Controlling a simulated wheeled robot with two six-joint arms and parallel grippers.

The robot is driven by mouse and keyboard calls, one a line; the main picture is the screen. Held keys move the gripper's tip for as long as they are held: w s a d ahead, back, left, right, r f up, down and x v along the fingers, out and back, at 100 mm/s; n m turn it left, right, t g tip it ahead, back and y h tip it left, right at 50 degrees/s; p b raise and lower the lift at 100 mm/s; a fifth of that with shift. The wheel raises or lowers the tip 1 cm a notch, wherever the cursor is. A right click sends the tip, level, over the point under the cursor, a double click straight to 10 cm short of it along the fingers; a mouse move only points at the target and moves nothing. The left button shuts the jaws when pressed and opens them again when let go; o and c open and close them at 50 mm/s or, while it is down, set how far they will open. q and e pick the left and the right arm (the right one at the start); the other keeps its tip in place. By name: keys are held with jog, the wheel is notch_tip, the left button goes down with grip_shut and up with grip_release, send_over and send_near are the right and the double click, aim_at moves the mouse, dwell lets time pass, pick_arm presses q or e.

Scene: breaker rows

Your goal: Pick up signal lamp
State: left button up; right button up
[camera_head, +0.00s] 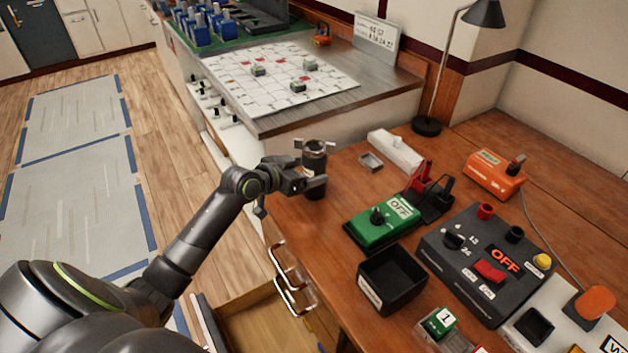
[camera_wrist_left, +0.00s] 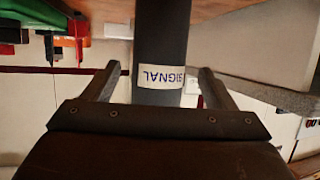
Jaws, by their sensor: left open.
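The signal lamp (camera_head: 314,160) is a dark upright cylinder with a metal top, standing at the left edge of the wooden desk. In the left wrist view the lamp (camera_wrist_left: 161,40) has a white label reading SIGNAL, seen upside down. My left gripper (camera_head: 310,180) is at the lamp, with its jaws open. In the left wrist view its two fingers (camera_wrist_left: 160,72) stand one on each side of the lamp, with a visible gap at each side. The lamp's lower part is partly hidden by the gripper in the head view. My right gripper is not in view.
A green switch box (camera_head: 381,225), a black bin (camera_head: 391,280) and a dark control panel (camera_head: 482,262) stand to the right on the desk. A white power strip (camera_head: 396,150) lies behind. A desk lamp (camera_head: 427,125) stands farther back. An open drawer (camera_head: 265,325) is below.

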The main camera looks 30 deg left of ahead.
pick_arm(q)
jog(key=shift+x, duration=1.85)
jog(key=shift+d, duration=0.1)
jog(key=shift+c, duration=0.3)
jog(key=shift+r, duration=0.1)
jog(key=c, duration=1.4)
